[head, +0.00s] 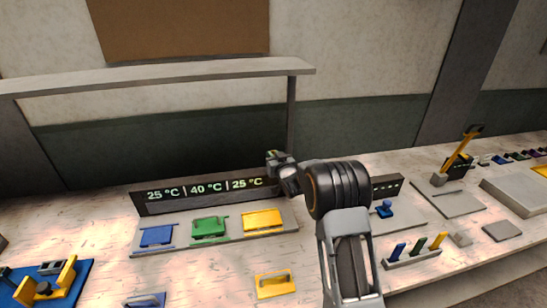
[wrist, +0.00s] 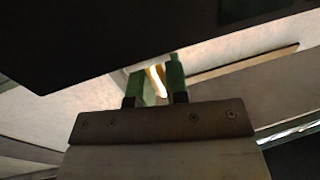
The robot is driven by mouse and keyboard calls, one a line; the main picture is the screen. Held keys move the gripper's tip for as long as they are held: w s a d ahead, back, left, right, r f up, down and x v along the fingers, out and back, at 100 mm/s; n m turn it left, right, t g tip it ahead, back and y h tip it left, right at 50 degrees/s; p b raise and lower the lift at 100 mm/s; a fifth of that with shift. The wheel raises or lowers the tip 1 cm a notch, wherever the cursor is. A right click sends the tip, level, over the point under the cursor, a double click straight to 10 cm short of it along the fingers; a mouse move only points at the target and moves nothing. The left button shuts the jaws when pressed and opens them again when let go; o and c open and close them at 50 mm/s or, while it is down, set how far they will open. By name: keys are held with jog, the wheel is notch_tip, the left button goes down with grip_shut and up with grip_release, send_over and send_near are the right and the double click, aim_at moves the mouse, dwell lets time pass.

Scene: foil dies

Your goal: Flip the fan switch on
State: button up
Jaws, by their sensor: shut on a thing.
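My gripper (head: 274,158) is beside the right end of the dark display panel (head: 165,208) in the head view, and my arm hides what lies behind it. In the wrist view its two green fingers (wrist: 158,84) are close together on a narrow yellow-and-white piece (wrist: 158,80). I cannot tell what this piece belongs to. No part is clearly marked as the fan switch. A small dark box with a row of light marks (head: 387,187) stands right of my arm, partly hidden by it. A blue knob (head: 383,209) stands in front of that box.
Blue (head: 157,236), green (head: 209,229) and yellow (head: 263,220) plates lie on a grey base below the display. A shelf (head: 160,75) runs above. A rack (head: 412,258) of coloured handles and a yellow lever press (head: 458,155) stand at the right.

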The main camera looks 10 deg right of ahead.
grip_shut()
jog(key=shift+f+b, duration=0.35)
jog(key=shift+b, duration=0.85)
jog(key=shift+s+t+b, duration=0.15)
jog(key=shift+t+b, duration=0.25)
jog(key=shift+b, duration=0.55)
jog(key=t+b, duration=0.1)
jog(key=b, duration=0.4)
jog(key=s+t+b, duration=0.1)
jog(key=b, duration=0.3)
jog(key=shift+r+n+y+b, duration=0.1)
jog(key=shift+n+y+b, duration=0.2)
jog(key=shift+b, duration=0.05)
jog(key=shift+s+r+t+b, duration=0.2)
jog(key=shift+r+t+b, duration=0.3)
jog(key=shift+b, duration=0.65)
